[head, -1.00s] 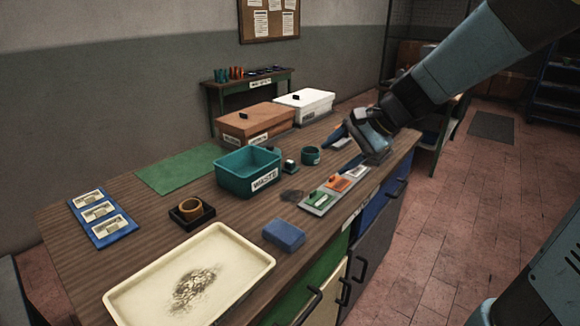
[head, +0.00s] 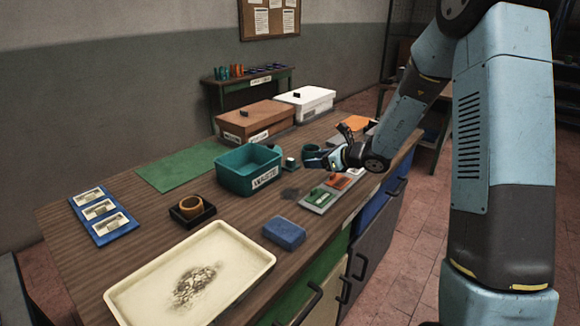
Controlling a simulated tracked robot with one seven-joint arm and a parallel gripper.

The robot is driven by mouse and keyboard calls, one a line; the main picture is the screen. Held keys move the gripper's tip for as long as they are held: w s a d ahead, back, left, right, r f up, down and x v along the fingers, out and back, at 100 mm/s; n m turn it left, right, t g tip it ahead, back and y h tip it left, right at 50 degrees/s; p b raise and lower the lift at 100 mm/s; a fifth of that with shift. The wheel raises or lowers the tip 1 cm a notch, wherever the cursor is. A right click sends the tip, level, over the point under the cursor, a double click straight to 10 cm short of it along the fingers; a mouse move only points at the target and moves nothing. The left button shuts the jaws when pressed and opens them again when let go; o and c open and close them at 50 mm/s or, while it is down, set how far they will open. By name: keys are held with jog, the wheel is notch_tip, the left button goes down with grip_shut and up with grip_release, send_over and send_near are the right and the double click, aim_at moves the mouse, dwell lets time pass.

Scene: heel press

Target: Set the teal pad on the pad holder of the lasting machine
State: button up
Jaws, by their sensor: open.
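A teal waste bin (head: 233,178), a blue block (head: 284,235), a cream tray with debris (head: 258,262) and a grey tray of coloured pieces (head: 306,203) crowd the bench. Brown (head: 255,118) and white (head: 304,98) boxes stand behind. A green mat (head: 180,169) is clear.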

aim_at(287, 161)
jog(key=shift+w+f+m, duration=0.4)
jog(key=shift+w+f, duration=0.05)
jog(key=shift+f, duration=0.15)
jog(key=x, duration=0.8)
jog(key=shift+w+d+r, duration=0.1)
jog(key=shift+w, duration=0.05)
jog(key=shift+t, duration=0.3)
jog(key=shift+r+x, duration=0.15)
jog(key=shift+x, duration=1.25)
jog(key=shift+r+x, duration=0.1)
jog(key=shift+x, duration=1.3)
jog(key=shift+w, duration=0.1)
jog(key=c, duration=0.8)
